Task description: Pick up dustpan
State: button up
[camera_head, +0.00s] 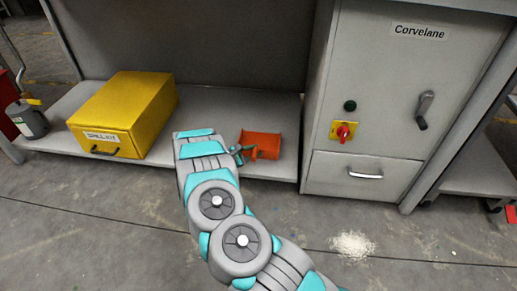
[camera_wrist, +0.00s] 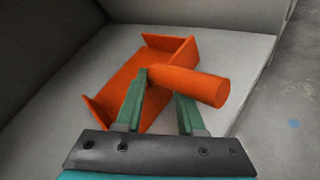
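The orange dustpan (camera_head: 264,145) lies on the grey lower shelf, just right of my gripper (camera_head: 238,153) in the head view. In the wrist view, the dustpan (camera_wrist: 125,85) shows its flat pan and raised side walls, with a thick round handle (camera_wrist: 195,84) pointing right and toward the camera. My gripper (camera_wrist: 162,88) is open, with its two green fingers apart. The left fingertip overlaps the pan near the handle's base. The right fingertip meets the handle's lower edge and is partly hidden there. I cannot tell whether either finger touches.
A yellow spill kit box (camera_head: 125,112) stands left on the shelf (camera_head: 60,120). A grey cabinet (camera_head: 400,100) with a red knob and handles borders the shelf on the right. White powder (camera_head: 352,244) lies on the floor. A grey canister (camera_head: 28,120) stands far left.

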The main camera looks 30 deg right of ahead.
grip_shut()
dwell(0.5)
